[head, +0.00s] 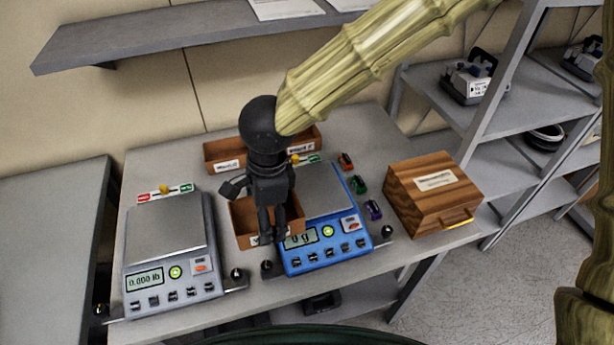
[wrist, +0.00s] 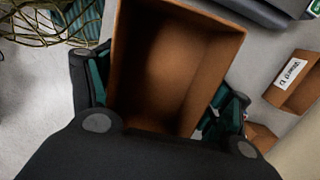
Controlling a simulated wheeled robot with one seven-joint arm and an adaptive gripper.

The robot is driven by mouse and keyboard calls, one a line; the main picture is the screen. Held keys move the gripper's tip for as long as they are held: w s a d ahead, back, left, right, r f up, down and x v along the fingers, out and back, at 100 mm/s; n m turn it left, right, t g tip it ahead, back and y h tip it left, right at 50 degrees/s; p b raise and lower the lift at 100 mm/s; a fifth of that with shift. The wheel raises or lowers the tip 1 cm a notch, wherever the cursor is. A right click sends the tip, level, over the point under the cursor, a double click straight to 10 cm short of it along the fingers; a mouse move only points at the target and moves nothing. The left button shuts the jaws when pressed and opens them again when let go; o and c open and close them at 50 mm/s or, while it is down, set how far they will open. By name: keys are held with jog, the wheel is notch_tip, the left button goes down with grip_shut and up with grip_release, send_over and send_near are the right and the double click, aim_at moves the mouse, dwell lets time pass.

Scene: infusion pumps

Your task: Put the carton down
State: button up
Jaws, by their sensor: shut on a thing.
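The carton (head: 243,218) is an open, empty brown box with a white label, partly hidden behind my gripper (head: 272,232) in the head view. In the wrist view the carton (wrist: 180,60) fills the space between the two fingers, its open top and bare inside facing the camera. My gripper is shut on it. In the head view it is between the grey scale and the blue scale, overlapping the blue scale's left edge. I cannot tell whether its bottom touches the table.
The grey scale (head: 165,240) stands left and the blue scale (head: 315,215) right. Two labelled brown boxes, a left one (head: 225,155) and a right one (head: 305,139), are behind. A wooden box (head: 432,192) and small coloured items (head: 359,185) are at right. The left table (head: 50,230) is bare.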

jog(key=shift+w+d, duration=0.15)
jog(key=shift+w, duration=0.25)
jog(key=p, duration=0.4)
send_over(306, 190)
jog(key=shift+s+f, duration=0.35)
jog(key=shift+f, duration=0.25)
jog(key=shift+w+d+f+p, duration=0.15)
jog(key=shift+f+p, duration=0.2)
jog(key=shift+f, duration=0.25)
jog(key=shift+w+d+f+p, duration=0.15)
jog(key=shift+f+p, duration=0.15)
jog(key=shift+f, duration=0.25)
jog(key=shift+a+f, duration=0.1)
jog(key=shift+f, duration=0.6)
jog(key=shift+f, duration=0.15)
jog(key=o, duration=1)
jog(key=shift+o, duration=0.2)
notch_tip(306, 190, up, 12)
jog(key=d+b, duration=0.1)
jog(key=shift+w+d+b, duration=0.2)
jog(key=shift+w+b, duration=0.05)
jog(key=shift+b, duration=0.05)
